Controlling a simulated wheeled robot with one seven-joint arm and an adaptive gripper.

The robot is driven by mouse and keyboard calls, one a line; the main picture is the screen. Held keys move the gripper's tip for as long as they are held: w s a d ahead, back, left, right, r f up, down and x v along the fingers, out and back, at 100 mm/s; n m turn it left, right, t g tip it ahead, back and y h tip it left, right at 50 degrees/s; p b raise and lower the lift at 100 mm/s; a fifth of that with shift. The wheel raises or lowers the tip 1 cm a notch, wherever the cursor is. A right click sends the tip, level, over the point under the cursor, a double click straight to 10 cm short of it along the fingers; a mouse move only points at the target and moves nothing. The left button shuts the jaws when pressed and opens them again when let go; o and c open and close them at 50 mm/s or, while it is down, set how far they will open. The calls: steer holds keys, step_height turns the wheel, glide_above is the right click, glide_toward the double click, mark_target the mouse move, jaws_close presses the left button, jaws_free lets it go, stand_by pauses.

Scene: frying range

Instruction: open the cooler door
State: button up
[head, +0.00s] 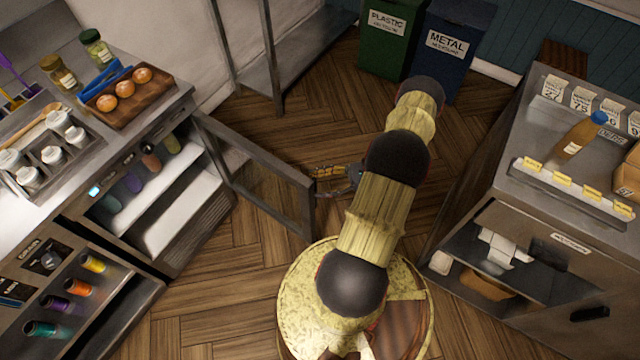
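The cooler (165,230) stands at the left under a steel counter. Its door (262,185), a grey frame around a clear pane, stands swung wide open, reaching out from the cooler's right side over the floor. Bottles and pale shelves show inside. My gripper (322,180) is at the outer end of the door, just right of its upper corner, with its fingers pointing left. The fingers look close to or against the door edge; I cannot tell if they touch it. They are small and dark here, so whether they are open or shut is unclear.
A counter unit (500,200) with a bottle and cards stands at the right. A green plastic bin (388,45) and a blue metal bin (450,50) stand at the back. A steel rack (270,75) is behind the door. The wooden floor between is clear.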

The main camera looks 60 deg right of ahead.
steer(key=shift+d, duration=0.1)
steer(key=shift+c, duration=0.6)
steer(key=v, duration=1.2)
steer(key=shift+s, duration=0.1)
